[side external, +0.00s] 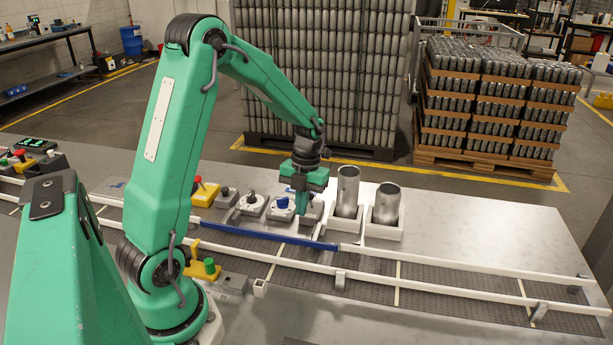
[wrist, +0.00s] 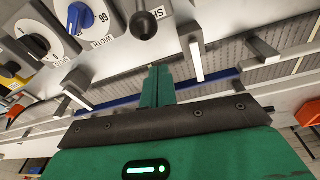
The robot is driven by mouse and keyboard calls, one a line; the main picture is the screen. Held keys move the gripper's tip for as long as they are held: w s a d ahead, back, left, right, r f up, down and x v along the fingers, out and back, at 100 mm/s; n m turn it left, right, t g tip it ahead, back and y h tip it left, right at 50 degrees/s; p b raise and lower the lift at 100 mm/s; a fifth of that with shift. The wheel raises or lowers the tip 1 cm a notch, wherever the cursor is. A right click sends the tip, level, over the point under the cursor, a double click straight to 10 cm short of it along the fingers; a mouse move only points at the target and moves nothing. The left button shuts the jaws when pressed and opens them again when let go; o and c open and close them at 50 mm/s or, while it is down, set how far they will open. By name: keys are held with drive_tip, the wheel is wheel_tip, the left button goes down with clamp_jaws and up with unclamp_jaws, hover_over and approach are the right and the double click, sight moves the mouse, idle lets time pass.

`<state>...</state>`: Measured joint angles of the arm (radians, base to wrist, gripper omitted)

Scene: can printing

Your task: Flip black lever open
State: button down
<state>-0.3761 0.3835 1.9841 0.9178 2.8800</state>
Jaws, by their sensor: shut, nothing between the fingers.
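In the side external view my gripper (side external: 303,208) hangs down at the grey control box (side external: 313,212), left of the metal cans. The lever is hidden or too small to tell there.
A blue dial (side external: 283,204) and a second dial (side external: 252,203) stand left of my gripper. Two open metal cans (side external: 347,190) (side external: 386,202) stand in white holders close on the right. A rail with a blue section (side external: 265,236) runs in front, along the dark conveyor (side external: 440,280).

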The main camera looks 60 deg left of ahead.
drive_tip(key=w+a, duration=0.2)
drive_tip(key=shift+w+r, duration=0.35)
drive_tip(key=shift+w+a+r, duration=0.3)
drive_tip(key=shift+w, duration=0.05)
idle(0.8)
drive_tip(key=shift+w+a+r, duration=0.3)
drive_tip(key=shift+w+a, duration=0.3)
drive_tip(key=shift+a, duration=0.05)
drive_tip(key=shift+w+a+r, duration=0.15)
drive_tip(key=shift+w+a, duration=0.65)
drive_tip(key=shift+r, duration=0.1)
drive_tip(key=shift+r, duration=0.7)
